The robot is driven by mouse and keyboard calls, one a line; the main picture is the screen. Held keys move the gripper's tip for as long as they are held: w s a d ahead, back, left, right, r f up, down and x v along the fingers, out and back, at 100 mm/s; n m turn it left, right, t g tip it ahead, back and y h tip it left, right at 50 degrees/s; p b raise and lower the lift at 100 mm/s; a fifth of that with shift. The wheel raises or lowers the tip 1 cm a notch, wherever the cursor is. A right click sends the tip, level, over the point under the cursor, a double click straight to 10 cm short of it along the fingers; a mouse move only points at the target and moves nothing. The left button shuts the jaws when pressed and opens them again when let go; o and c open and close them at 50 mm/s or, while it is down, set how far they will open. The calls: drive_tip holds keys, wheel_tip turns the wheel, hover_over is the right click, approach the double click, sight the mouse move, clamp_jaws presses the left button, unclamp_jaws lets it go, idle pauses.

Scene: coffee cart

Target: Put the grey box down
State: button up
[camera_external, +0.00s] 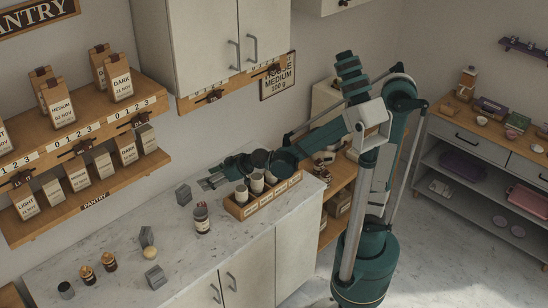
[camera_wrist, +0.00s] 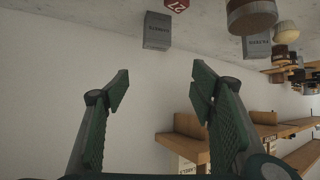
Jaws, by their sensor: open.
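Several small grey boxes stand on the marble counter in the external view: one near the wall (camera_external: 183,195), one in the middle (camera_external: 146,237) and one nearer the front (camera_external: 156,277). My gripper (camera_external: 212,182) reaches over the counter from the right, just right of the box by the wall. In the wrist view, my gripper (camera_wrist: 160,82) has its two green fingers spread wide with nothing between them. A labelled grey box (camera_wrist: 157,30) sits at the top, beyond the fingertips and apart from them. Another grey box (camera_wrist: 257,45) shows there, partly hidden by a cup.
A dark jar (camera_external: 201,217) stands on the counter below my gripper. A wooden crate (camera_external: 262,207) holding cups is to its right. Small dark-topped bottles (camera_external: 108,262) stand at the front left. Pantry shelves with bags (camera_external: 88,110) line the wall; a cabinet (camera_external: 205,40) hangs above.

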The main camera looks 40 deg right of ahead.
drive_tip(key=s+d+m+h, duration=0.1)
drive_tip(key=s+d, duration=0.1)
drive_tip(key=d, duration=0.5)
drive_tip(key=s+d+r+m+h, duration=0.1)
drive_tip(key=s+d, duration=0.2)
drive_tip(key=d, duration=0.4)
drive_tip(key=s+d+r+m+g+h, duration=0.1)
drive_tip(key=s+d, duration=0.2)
drive_tip(key=d, duration=0.4)
drive_tip(key=shift+d+r, duration=0.2)
drive_tip(key=shift+d, duration=0.1)
drive_tip(key=s+d+f+m+g+h, duration=0.2)
drive_tip(key=s+d, duration=1.1)
drive_tip(key=s, duration=0.1)
drive_tip(key=shift+s+d+m, duration=0.2)
drive_tip(key=shift+d+m, duration=0.1)
drive_tip(key=shift+d, duration=0.1)
drive_tip(key=shift+o, duration=0.5)
drive_tip(key=shift+w+r, duration=0.1)
